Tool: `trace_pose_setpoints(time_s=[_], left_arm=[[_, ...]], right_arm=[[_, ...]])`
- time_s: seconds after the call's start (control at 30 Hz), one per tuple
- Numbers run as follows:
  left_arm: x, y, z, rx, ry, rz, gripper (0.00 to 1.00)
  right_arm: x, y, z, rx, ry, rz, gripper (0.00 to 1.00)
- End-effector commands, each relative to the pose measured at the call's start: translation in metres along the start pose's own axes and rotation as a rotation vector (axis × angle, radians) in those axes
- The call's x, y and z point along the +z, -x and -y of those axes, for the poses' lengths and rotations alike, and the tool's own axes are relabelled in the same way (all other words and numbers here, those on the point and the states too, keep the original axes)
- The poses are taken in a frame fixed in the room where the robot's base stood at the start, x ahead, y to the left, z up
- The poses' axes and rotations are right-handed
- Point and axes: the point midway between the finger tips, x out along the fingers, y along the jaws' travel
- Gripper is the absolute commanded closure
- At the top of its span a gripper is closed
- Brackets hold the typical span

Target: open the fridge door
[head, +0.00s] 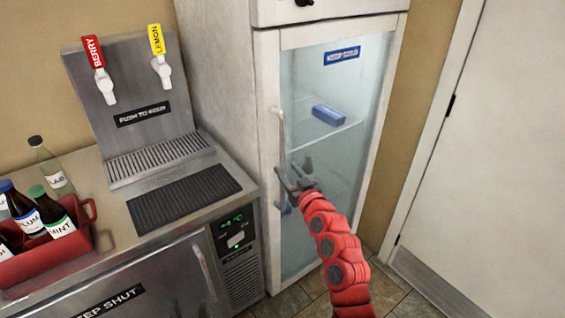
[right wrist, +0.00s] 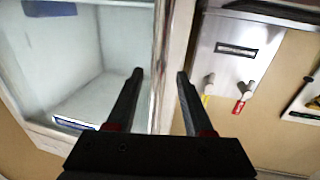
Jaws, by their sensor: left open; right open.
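The tall white fridge (head: 263,90) stands right of the counter, and its glass door (head: 340,80) looks shut. A pale vertical handle (head: 280,130) runs along the door's left edge. My right gripper (head: 288,178) is open at the lower part of this handle, at the end of my red arm. In the right wrist view its two fingers (right wrist: 160,74) point at the door's edge, with a pale upright strip between them. I cannot tell whether they touch the handle. My left gripper is not in view.
Left of the fridge is a counter with a drink dispenser (head: 130,85), a black mat (head: 185,195) and a red bottle carrier (head: 45,258). A blue item (head: 328,115) lies on a shelf behind the glass. A white room door (head: 500,150) stands at the right. Some tiled floor shows in front.

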Motion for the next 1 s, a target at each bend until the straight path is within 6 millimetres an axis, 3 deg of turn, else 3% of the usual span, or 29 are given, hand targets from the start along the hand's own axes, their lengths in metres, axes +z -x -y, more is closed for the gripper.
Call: trace_pose_setpoints(time_s=[0.1, 0.3, 0.67, 0.97, 1.0], left_arm=[[0.0, -0.001, 0.0, 0.0, 0.0, 0.0, 0.5], [0.0, -0.001, 0.0, 0.0, 0.0, 0.0, 0.5], [0.0, -0.001, 0.0, 0.0, 0.0, 0.0, 0.5], [0.0, -0.001, 0.0, 0.0, 0.0, 0.0, 0.5], [0.0, -0.001, 0.0, 0.0, 0.0, 0.0, 0.5]], right_arm=[[-0.001, -0.018, 0.001, -0.002, 0.0, 0.0, 0.48], [0.001, -0.033, 0.0, 0.0, 0.0, 0.002, 0.48], [0.001, -0.037, 0.0, 0.0, 0.0, 0.001, 0.48], [0.001, -0.037, 0.0, 0.001, 0.0, 0.001, 1.0], [0.001, -0.037, 0.0, 0.001, 0.0, 0.001, 1.0]])
